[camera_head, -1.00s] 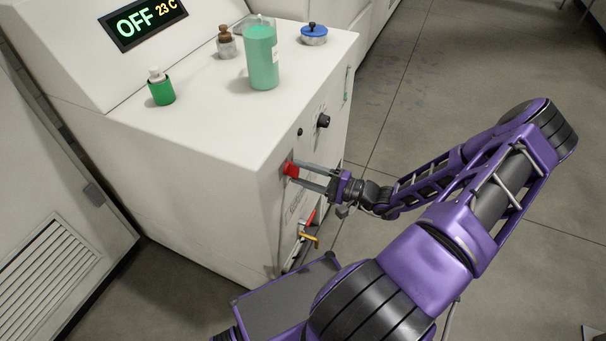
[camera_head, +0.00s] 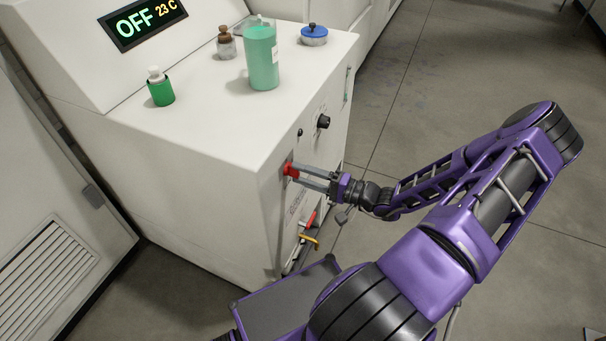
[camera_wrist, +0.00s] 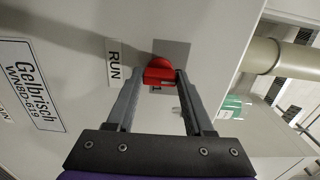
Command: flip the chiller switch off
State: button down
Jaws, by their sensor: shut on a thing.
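The chiller is a white cabinet (camera_head: 190,180) with a sloped display (camera_head: 143,20) that reads OFF and 23 C. A red switch knob (camera_head: 288,170) sits on the cabinet's side panel. My gripper (camera_head: 297,173) reaches it from the right, with its two long grey fingers shut on the knob. In the wrist view, the red knob (camera_wrist: 160,71) sits between the fingertips, on a grey plate beside a RUN label (camera_wrist: 114,63).
A black knob (camera_head: 323,121) is above the switch, and a red and yellow valve handle (camera_head: 309,238) is below. A green beaker (camera_head: 262,57), a green-wrapped bottle (camera_head: 160,88) and a blue-lidded jar (camera_head: 314,35) stand on top.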

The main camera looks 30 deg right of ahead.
jog(key=shift+c, duration=1.4)
grip_release()
jog(key=v, duration=1.7)
jog(key=shift+s, duration=0.2)
jog(key=shift+d, duration=0.15)
